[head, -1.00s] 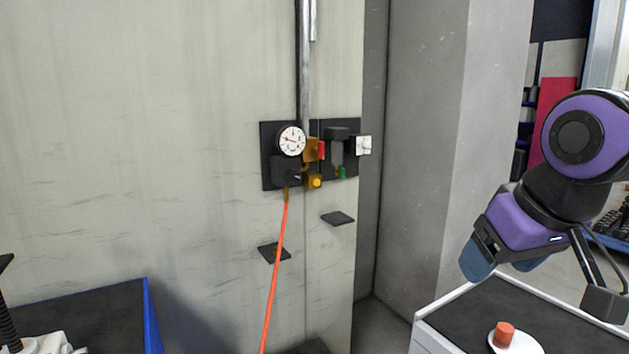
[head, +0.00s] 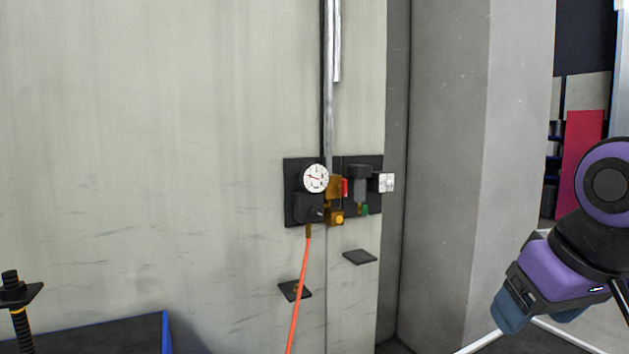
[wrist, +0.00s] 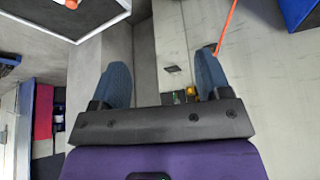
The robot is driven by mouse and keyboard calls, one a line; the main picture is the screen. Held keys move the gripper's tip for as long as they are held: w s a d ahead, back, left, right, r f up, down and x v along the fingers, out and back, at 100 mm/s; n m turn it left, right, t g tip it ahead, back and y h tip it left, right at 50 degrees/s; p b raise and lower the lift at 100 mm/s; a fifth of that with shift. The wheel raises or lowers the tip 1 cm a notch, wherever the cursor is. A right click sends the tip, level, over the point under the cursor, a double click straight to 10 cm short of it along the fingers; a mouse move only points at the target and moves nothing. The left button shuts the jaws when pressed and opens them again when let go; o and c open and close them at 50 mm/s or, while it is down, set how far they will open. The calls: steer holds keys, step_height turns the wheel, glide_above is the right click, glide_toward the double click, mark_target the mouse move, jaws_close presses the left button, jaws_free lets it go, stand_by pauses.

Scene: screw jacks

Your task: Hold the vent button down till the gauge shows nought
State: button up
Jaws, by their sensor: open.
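The round white gauge (head: 314,178) is mounted on a dark panel on the wall. Its red needle points left and slightly up; the figures are too small to read. A yellow button, apparently the vent button (head: 339,219), sits on a brass block below and right of the gauge. It also shows small in the wrist view (wrist: 190,91), near the right finger. My gripper (head: 538,317) is at the lower right, well apart from the panel and tilted downward. Its blue fingers are open with nothing between them, as the wrist view shows (wrist: 162,68).
An orange hose (head: 299,290) hangs from the panel. A red part (head: 344,187), a green part (head: 365,210) and a white box (head: 386,182) sit nearby. Two small dark shelves (head: 360,257) (head: 294,290) jut out below. A grey pillar (head: 450,150) stands right of the panel.

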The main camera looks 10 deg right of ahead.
jaws_close()
stand_by(1.5)
